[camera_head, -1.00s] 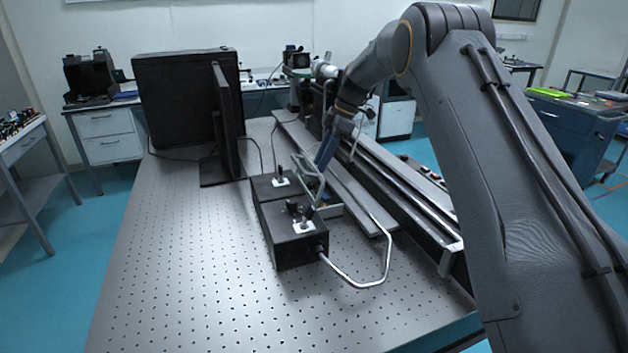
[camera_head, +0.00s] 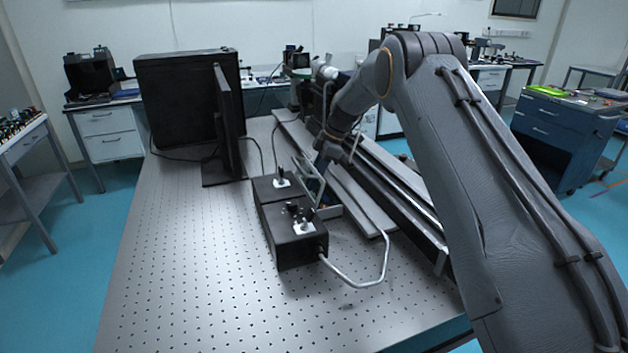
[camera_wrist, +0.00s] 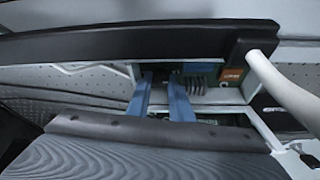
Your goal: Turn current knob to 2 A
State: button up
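Two black boxes stand end to end on the perforated table. The nearer black box (camera_head: 292,245) has small dark knobs (camera_head: 294,208) and a white plate on top; the farther black box (camera_head: 268,187) also carries a white plate with a small part. I cannot tell which control is the current knob, and no scale or 2 A mark is readable. My gripper (camera_head: 322,165) is behind and right of the boxes in the head view. In the wrist view my gripper (camera_wrist: 161,78) has two blue fingers apart, with nothing seen held, before a white-framed opening with an orange part (camera_wrist: 231,75).
A grey bent tube (camera_head: 365,283) runs from the nearer box over the table (camera_head: 190,270). A long rail (camera_head: 395,190) lies right of the boxes. A black monitor (camera_head: 222,120) stands behind left. The table's left front is clear.

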grip_shut()
jog(key=shift+m, duration=0.4)
jog(key=m+t+b, duration=0.1)
jog(key=m, duration=0.2)
jog(key=shift+s+t+b, duration=0.1)
jog(key=shift+t+b, duration=0.2)
jog(key=shift+r+m+t+b, duration=0.1)
jog(key=shift+m+t+b, duration=0.45)
jog(key=shift+m, duration=1.25)
jog(key=o, duration=0.6)
grip_release()
jog(key=shift+s, duration=0.1)
jog(key=shift+b+v, duration=0.95)
jog(key=shift+v, duration=2.9)
